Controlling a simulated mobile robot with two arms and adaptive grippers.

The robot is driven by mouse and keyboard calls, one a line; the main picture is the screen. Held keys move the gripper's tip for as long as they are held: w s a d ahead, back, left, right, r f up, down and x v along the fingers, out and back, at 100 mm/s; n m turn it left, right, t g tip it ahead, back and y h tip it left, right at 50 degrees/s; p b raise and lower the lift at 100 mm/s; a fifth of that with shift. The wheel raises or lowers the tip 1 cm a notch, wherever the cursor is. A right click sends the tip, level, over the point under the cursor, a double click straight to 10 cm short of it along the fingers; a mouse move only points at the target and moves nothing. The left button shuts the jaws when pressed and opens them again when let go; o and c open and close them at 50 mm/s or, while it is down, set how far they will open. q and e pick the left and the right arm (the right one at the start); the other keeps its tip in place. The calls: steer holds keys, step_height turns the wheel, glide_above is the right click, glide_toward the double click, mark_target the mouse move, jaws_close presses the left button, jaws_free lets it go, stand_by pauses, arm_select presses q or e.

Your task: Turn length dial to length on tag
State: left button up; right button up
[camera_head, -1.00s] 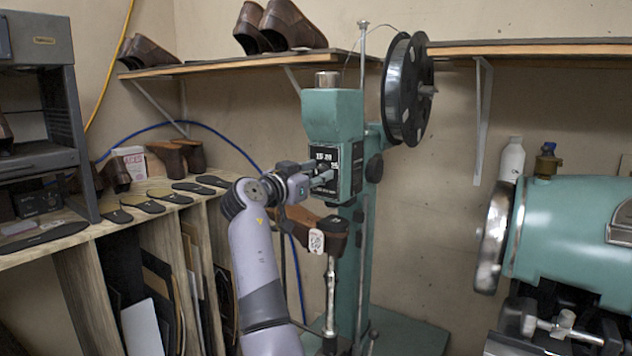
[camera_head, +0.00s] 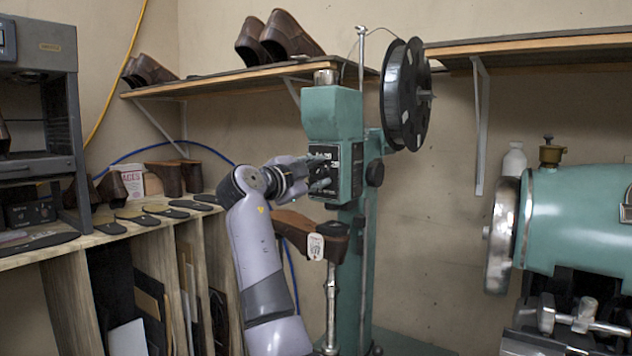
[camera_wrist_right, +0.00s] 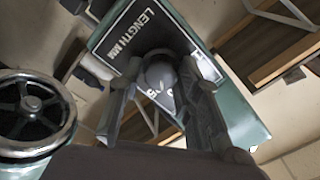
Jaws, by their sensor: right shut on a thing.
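The teal sole stitcher (camera_head: 332,115) stands in the middle, with a black dial plate (camera_head: 356,170) on its head. In the right wrist view the plate reads "LENGTH MM" (camera_wrist_right: 136,35), with the round grey length dial (camera_wrist_right: 160,73) below the lettering. My right gripper (camera_head: 321,171) is at the plate, its fingers shut around the dial; they also show in the wrist view (camera_wrist_right: 162,85). They hide part of the scale and the dial's setting. A brown shoe (camera_head: 290,225) sits below with a white tag (camera_head: 316,246); its writing is too small to read. My left gripper is out of view.
A thread reel (camera_head: 405,95) is mounted on the stitcher's right. A teal machine with a handwheel (camera_head: 503,235) stands at the right. A wooden rack (camera_head: 150,238) with soles is at the left. A wall shelf (camera_head: 215,84) holds shoes above.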

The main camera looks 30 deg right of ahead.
steer(key=shift+f+m+b, duration=0.15)
steer(key=shift+m+b, duration=0.35)
steer(key=shift+m, duration=1.7)
steer(key=o, duration=1.1)
steer(key=v, duration=1.2)
